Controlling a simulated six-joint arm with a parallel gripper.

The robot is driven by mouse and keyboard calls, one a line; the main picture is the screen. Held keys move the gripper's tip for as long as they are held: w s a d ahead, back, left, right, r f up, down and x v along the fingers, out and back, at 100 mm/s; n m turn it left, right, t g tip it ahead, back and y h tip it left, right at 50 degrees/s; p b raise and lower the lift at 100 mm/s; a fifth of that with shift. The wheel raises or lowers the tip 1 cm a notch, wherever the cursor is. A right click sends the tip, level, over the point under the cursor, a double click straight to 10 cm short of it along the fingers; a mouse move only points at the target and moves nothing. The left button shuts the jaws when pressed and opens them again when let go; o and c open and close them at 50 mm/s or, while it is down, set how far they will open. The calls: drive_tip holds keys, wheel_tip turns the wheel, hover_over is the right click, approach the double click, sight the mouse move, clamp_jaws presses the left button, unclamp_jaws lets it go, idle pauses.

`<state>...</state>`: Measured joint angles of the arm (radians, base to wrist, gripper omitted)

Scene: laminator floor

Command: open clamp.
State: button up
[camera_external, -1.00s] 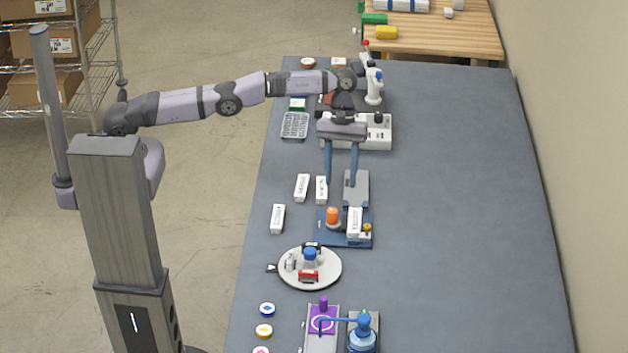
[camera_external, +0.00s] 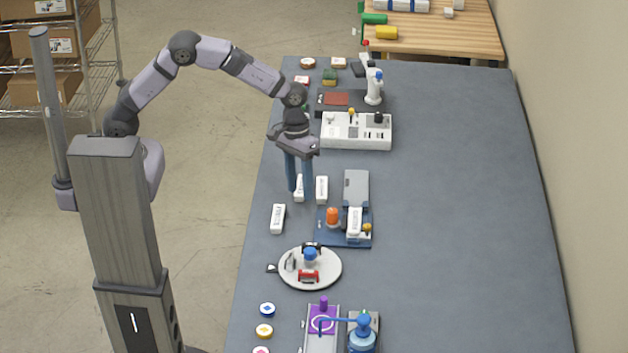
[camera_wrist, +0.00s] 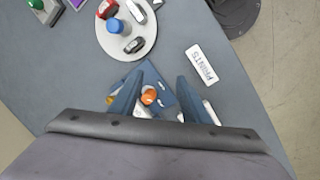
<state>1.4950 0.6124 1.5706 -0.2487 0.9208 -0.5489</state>
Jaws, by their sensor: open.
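I cannot tell for certain which part is the clamp. A blue base (camera_external: 325,238) with an orange knob (camera_external: 332,216), a white block (camera_external: 355,222) and a small yellow knob (camera_external: 367,228) sits mid-table. The orange knob also shows between my fingers in the wrist view (camera_wrist: 149,97). A round white plate (camera_external: 329,277) carries a blue knob (camera_external: 310,254) and red and black clamp-like pieces (camera_external: 308,276). My fingers partly hide the block.
Other white blocks (camera_external: 321,189) (camera_external: 278,218) lie nearby. A grey plate (camera_external: 356,187) adjoins the blue base. The right of the table is clear.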

wheel_tip(320, 180, down, 4)
drive_tip(key=w+f+m+h, duration=0.1)
drive_tip(key=w+m, duration=0.1)
drive_tip(key=m, duration=0.2)
drive_tip(key=m+t+h, duration=0.2)
drive_tip(key=m+h, duration=0.1)
drive_tip(key=m, duration=0.3)
approach(331, 211)
drive_tip(key=f, duration=0.1)
drive_tip(key=shift+w+d+f, duration=0.2)
drive_tip(key=shift+w+d, duration=0.05)
drive_tip(key=shift+d, duration=0.25)
drive_tip(key=shift+f, duration=0.1)
drive_tip(key=shift+p+x, duration=1.4)
drive_tip(key=shift+x, duration=2.2)
drive_tip(key=shift+s+a, duration=0.1)
drive_tip(key=shift+a, duration=0.05)
drive_tip(key=c, duration=1)
